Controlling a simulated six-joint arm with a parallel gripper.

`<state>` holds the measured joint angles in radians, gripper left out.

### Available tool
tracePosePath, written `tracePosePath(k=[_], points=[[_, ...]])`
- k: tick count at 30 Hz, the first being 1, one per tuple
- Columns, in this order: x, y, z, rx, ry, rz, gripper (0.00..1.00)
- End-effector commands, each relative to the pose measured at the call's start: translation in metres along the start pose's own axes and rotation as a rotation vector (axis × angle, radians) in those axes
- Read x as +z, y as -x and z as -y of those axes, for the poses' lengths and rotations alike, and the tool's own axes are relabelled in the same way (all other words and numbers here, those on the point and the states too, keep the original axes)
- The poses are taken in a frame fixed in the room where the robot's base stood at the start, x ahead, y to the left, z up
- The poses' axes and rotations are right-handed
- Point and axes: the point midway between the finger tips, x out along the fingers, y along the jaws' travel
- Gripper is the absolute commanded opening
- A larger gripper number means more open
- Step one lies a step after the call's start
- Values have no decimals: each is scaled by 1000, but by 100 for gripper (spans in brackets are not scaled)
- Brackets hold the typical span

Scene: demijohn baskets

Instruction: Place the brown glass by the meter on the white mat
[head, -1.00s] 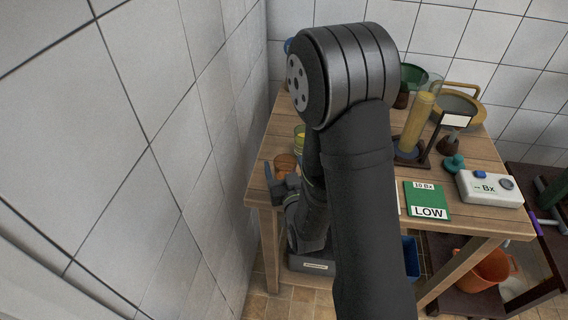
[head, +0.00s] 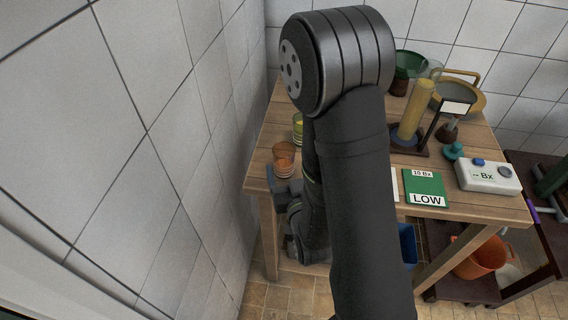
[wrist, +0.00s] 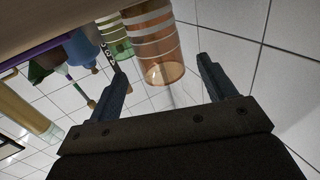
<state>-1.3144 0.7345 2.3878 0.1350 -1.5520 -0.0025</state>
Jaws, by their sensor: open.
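The brown glass (head: 284,158), amber with pale bands, stands near the left front of the wooden table; it also shows in the wrist view (wrist: 158,46). My gripper (wrist: 160,62) is open, with a finger on either side of the glass in that picture; whether they are level with it in depth I cannot tell. In the head view my gripper (head: 284,182) is at the table's front edge, just in front of the glass. The white meter (head: 489,178) marked Bx is at the right front. A white sliver (head: 394,185), perhaps the mat, shows beside my arm, which hides the rest.
A yellow-green glass (head: 298,122) stands behind the brown one. A green LOW card (head: 426,189) lies left of the meter. A tall yellow cylinder (head: 416,108) stands behind it, with a green funnel (head: 409,64) farther back. The tiled wall (head: 190,150) is close on the left.

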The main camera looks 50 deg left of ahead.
Motion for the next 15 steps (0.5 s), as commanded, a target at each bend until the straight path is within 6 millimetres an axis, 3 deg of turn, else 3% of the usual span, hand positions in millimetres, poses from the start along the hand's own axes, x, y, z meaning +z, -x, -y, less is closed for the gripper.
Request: tracePosePath(k=[7,15], points=[[0,-21,0,0,0,-1,76],[0,-64,0,1,-2,-1,76]])
